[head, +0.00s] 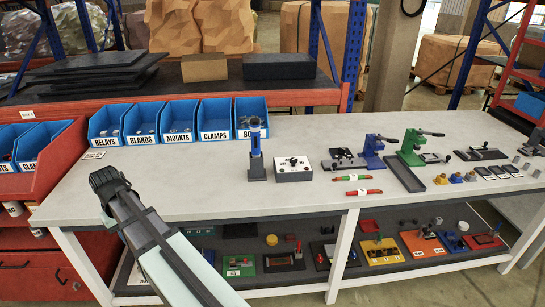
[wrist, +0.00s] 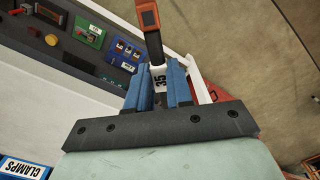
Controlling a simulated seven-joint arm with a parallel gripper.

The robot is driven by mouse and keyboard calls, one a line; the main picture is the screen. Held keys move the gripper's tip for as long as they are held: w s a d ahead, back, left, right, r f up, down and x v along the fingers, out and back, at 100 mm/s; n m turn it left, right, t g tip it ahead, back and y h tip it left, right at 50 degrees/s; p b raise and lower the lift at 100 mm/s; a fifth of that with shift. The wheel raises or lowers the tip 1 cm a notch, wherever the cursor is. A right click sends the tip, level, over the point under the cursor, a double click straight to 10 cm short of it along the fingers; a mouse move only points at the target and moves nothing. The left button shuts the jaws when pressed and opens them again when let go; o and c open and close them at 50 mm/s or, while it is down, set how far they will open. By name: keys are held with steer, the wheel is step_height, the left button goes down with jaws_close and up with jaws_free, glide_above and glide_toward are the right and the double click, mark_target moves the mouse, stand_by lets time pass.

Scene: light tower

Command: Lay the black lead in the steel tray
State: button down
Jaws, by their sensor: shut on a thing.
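My gripper (head: 104,180) is above the left front part of the grey bench in the head view. In the head view the held stick cannot be made out. A long, shallow grey tray (head: 405,175), probably the steel tray, lies far to the right on the bench, well apart from my gripper.
Blue bins (head: 183,122) line the bench's back left. A blue-topped post (head: 256,152) and a white box (head: 293,169) stand mid-bench. A green press (head: 412,148) stands by the tray. The left middle is clear.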

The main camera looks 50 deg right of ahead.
steer(key=s+d+r+m, duration=0.25)
steer(key=s+d, duration=0.25)
steer(key=d, duration=1.1)
steer(key=s+d+r+m, duration=0.1)
steer(key=s+d+r, duration=0.25)
steer(key=d, duration=1.35)
steer(key=s+d+r+m, duration=0.2)
steer(key=s+d, duration=0.3)
steer(key=d, duration=1.1)
steer(key=s+d+f+m, duration=0.2)
steer(key=s+d+m, duration=0.4)
steer(key=s+d, duration=0.5)
steer(key=s+d+f+m, duration=0.1)
steer(key=s+d+m, duration=0.55)
steer(key=s, duration=0.85)
steer(key=s+d+f+m, duration=0.2)
steer(key=s+d+m, duration=0.3)
steer(key=s+d, duration=0.65)
steer(key=n, duration=1.4)
glide_toward(402, 172)
steer(key=shift+a+f, duration=0.15)
steer(key=shift+f, duration=3)
